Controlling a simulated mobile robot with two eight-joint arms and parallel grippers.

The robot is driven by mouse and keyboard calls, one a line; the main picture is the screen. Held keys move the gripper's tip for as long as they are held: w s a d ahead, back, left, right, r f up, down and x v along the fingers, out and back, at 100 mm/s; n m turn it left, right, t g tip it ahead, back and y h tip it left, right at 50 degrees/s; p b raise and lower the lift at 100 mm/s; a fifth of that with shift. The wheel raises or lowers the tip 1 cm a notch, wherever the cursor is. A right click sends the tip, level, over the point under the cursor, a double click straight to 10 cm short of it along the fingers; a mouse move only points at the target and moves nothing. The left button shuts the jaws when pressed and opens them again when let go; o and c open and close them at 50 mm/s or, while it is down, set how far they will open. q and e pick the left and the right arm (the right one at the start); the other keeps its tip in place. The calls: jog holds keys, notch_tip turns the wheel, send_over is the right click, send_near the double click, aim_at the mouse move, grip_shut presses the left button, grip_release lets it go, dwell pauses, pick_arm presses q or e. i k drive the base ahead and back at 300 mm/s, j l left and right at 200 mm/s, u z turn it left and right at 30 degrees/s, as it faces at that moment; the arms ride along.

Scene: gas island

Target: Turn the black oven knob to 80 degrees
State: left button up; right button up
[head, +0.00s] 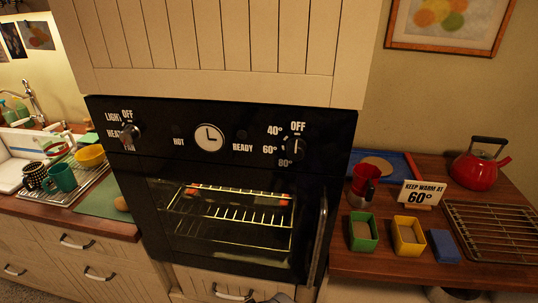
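The black oven (230,171) stands in the middle, with its control panel across the top. The temperature knob (296,149) is on the right of the panel, among the labels OFF, 40°, 60° and 80°. It is small and dark, and its pointer seems to face up toward OFF, though this is hard to read. A second knob (130,134) is on the left, by LIGHT, OFF and HEAT. A round clock (209,137) sits between HOT and READY.
The closed oven door has a vertical handle (318,243) at its right. The right counter holds a red kettle (476,168), a "KEEP WARM AT 60°" sign (421,193), tins and a rack (495,230). The left counter holds mugs (61,178). The space before the panel is clear.

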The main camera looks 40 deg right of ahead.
aim_at(296, 147)
jog(key=k+l+z, duration=0.2)
jog(key=k, duration=0.4)
jog(key=k+l+z, duration=0.2)
jog(key=k+l, duration=0.15)
jog(key=k, duration=0.25)
jog(key=k+l+z, duration=0.25)
jog(key=k+l, duration=0.15)
jog(key=k, duration=0.15)
